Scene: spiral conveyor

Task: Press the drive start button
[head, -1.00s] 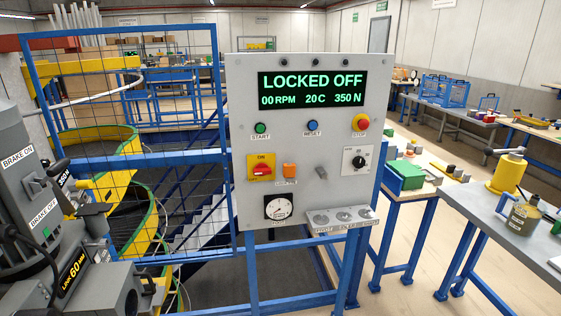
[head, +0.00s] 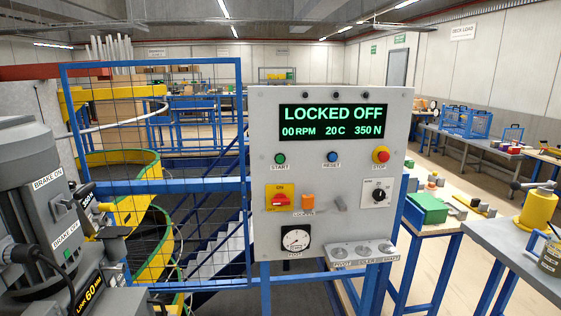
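The green start button (head: 280,159) sits at the upper left of the grey control panel (head: 262,125), above a START label. The panel's display (head: 333,122) reads LOCKED OFF, 00 RPM, 20 C, 350 N. Below are a red switch on a yellow plate (head: 280,198) marked ON, an orange padlock-like piece (head: 308,202), a grey lever (head: 340,203), a black selector knob (head: 378,195) and a dial gauge (head: 295,238).
A grey motor unit (head: 40,190) with BRAKE ON and BRAKE OFF labels stands at the left. A blue mesh fence (head: 155,185) guards the yellow and green spiral (head: 150,175). Benches (head: 500,240) with a green box (head: 427,207) and yellow pot (head: 537,210) line the right.

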